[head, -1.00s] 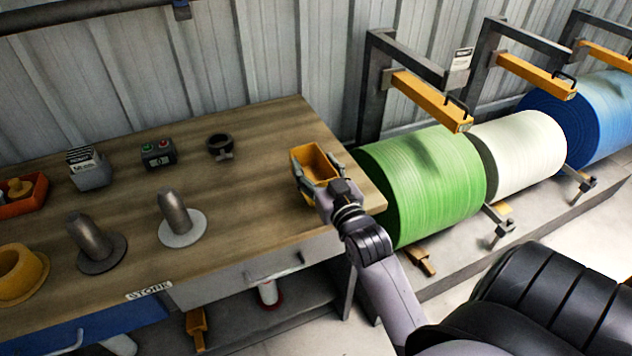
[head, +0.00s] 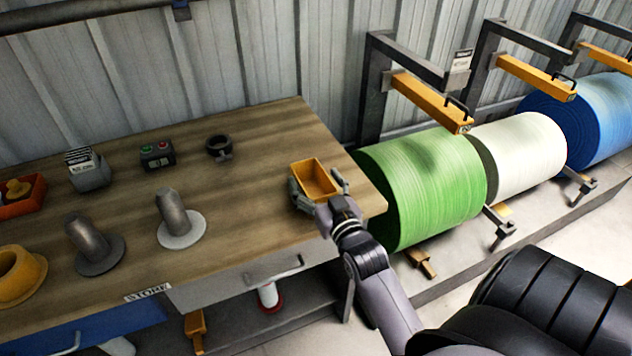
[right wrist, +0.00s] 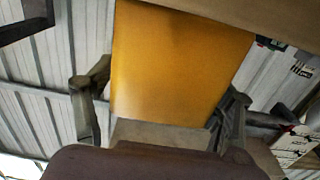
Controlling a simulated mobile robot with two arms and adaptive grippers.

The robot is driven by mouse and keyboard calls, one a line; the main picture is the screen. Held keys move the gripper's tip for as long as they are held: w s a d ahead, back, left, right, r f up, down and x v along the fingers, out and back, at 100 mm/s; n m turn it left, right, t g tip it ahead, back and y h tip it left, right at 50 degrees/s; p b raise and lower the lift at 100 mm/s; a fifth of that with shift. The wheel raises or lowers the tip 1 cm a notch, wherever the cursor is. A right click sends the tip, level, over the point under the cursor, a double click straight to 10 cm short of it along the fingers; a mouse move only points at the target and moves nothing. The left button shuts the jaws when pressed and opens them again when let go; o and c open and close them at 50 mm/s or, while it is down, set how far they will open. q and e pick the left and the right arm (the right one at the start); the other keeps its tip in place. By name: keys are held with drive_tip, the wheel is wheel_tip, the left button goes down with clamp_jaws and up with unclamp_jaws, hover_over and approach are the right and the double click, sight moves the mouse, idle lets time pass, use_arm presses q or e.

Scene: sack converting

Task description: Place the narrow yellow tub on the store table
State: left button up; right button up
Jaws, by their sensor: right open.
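The narrow yellow tub (head: 316,180) stands upright on the right end of the wooden store table (head: 255,190), its open top showing in the head view. My right gripper (head: 318,190) is open, with one finger on each side of the tub. In the right wrist view the tub's yellow wall (right wrist: 175,65) fills the middle, between the spread fingers of the right gripper (right wrist: 165,110). Whether a finger still touches the tub cannot be told. My left gripper is not in view.
A black ring clamp (head: 219,148), a button box (head: 157,155), a card holder (head: 88,170) and two metal posts on round bases (head: 180,220) stand to the left. A green roll (head: 425,185) lies close beyond the table's right edge. Table around the tub is clear.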

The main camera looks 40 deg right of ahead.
drive_tip(key=shift+r, duration=0.25)
drive_tip(key=v, duration=1.2)
drive_tip(key=shift+b, duration=0.4)
drive_tip(key=shift+f, duration=0.2)
